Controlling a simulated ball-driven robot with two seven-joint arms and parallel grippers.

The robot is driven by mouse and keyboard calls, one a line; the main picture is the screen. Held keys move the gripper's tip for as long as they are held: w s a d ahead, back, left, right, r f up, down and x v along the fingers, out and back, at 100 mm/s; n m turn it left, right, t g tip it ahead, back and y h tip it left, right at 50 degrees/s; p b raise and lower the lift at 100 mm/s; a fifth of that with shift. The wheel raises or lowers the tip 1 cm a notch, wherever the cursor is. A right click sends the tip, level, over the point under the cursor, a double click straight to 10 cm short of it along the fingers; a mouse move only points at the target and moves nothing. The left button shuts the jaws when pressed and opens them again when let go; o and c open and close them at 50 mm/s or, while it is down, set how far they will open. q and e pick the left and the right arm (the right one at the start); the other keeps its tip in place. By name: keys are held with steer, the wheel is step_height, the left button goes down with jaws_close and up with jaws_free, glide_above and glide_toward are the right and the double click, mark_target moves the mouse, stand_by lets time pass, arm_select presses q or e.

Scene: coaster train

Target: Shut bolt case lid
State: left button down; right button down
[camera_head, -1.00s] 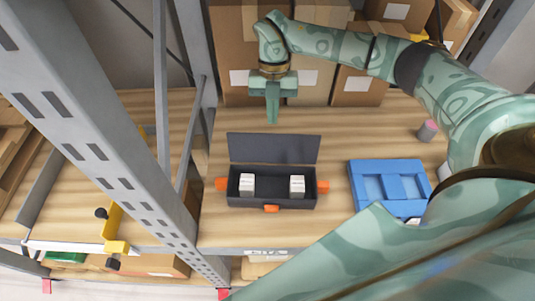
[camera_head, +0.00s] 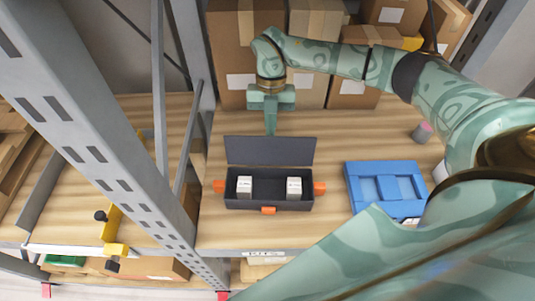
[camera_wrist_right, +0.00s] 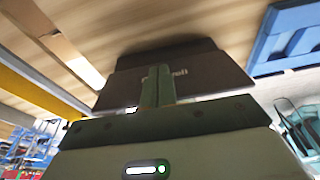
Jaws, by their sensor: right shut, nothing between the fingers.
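The bolt case (camera_head: 268,204) is a dark grey box with orange latches, standing on the wooden shelf. Its lid (camera_head: 270,151) stands raised at the back edge, so the case is open. Two small white boxes (camera_head: 244,187) (camera_head: 294,188) are inside. My right gripper (camera_head: 270,130) is shut and empty, pointing down behind the lid's top edge; whether it touches the lid I cannot tell. In the right wrist view the shut fingers (camera_wrist_right: 158,88) show in front of the dark lid (camera_wrist_right: 185,77). My left gripper is not in view.
A blue tray (camera_head: 385,188) lies right of the case. Cardboard boxes (camera_head: 232,50) line the back. A grey metal rack post (camera_head: 120,160) rises left of the case.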

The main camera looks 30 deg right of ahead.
mark_target(270, 144)
steer(key=shift+s+a+p, duration=0.65)
steer(key=shift+s+p, duration=0.2)
steer(key=shift+s, duration=0.1)
steer(key=shift+s+a+p, duration=0.6)
steer(key=shift+s+p, duration=0.2)
steer(key=shift+s, duration=0.25)
steer(key=shift+s+a+p, duration=0.45)
steer(key=shift+s+p, duration=0.05)
steer(key=shift+s, duration=0.05)
steer(key=shift+s+a+p, duration=0.55)
steer(key=shift+s+p, duration=0.05)
steer(key=shift+s, duration=0.2)
steer(key=shift+s+a+p, duration=0.5)
steer(key=shift+s+p, duration=0.05)
steer(key=shift+s, duration=0.25)
steer(key=shift+s+a+p, duration=0.55)
steer(key=shift+s+p, duration=0.05)
steer(key=shift+s, duration=0.2)
steer(key=shift+s+a, duration=0.1)
steer(key=shift+s, duration=0.05)
steer(key=shift+f, duration=0.2)
steer(key=shift+f+b, duration=1.65)
steer(key=shift+f, duration=1.2)
